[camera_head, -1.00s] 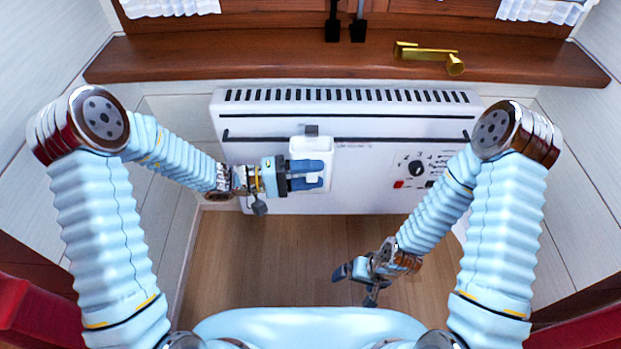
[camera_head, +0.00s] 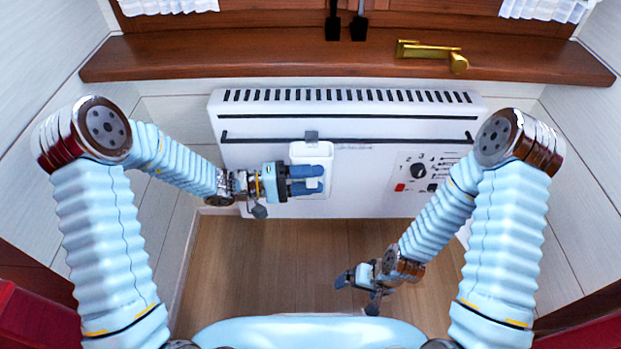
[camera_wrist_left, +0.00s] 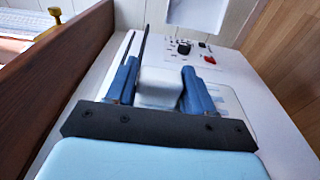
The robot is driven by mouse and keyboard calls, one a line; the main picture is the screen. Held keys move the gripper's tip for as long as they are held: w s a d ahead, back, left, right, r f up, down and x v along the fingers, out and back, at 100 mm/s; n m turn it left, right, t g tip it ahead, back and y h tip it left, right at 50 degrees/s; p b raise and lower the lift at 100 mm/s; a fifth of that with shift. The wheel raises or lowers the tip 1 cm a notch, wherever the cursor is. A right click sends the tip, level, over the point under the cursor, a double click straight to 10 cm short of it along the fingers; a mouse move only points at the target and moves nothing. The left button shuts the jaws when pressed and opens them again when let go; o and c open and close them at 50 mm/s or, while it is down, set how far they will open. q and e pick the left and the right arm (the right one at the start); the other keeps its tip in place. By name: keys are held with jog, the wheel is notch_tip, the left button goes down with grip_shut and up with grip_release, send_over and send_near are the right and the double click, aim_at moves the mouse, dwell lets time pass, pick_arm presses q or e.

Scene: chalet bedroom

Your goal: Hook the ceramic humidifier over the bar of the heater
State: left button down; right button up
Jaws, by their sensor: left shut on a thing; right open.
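The white ceramic humidifier (camera_head: 312,153) is upright in front of the heater (camera_head: 270,178), with its grey hook (camera_head: 311,136) at the top, at about the height of the dark bar (camera_head: 390,139). Whether the hook is over the bar or in front of it I cannot tell. My left gripper (camera_head: 308,180) is shut on the humidifier from the left. In the left wrist view the white humidifier (camera_wrist_left: 160,85) sits between the two blue fingers, and the dark bar (camera_wrist_left: 143,48) runs beside it. My right gripper (camera_head: 358,285) is open and empty, low over the floor.
The heater's control panel (camera_head: 425,172) is right of the humidifier. The wooden floor (camera_head: 270,265) below is clear.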

pick_arm(q)
jog(key=shift+r, duration=0.1)
jog(key=shift+c, duration=1.7)
grip_release()
jog(key=shift+a, duration=0.1)
jog(key=s+a, duration=0.2)
jog(key=a, duration=1.2)
jog(key=s+d+f+y+p, duration=0.1)
jog(key=s+f+y, duration=0.6)
jog(key=f, duration=0.4)
jog(key=s+d+f+g+y+p, duration=0.1)
jog(key=s+f+y, duration=0.5)
jog(key=f, duration=0.5)
jog(key=shift+s+d+f+n+y+p, duration=0.3)
jog(key=shift+s+y+p, duration=0.1)
jog(key=shift+s, duration=0.35)
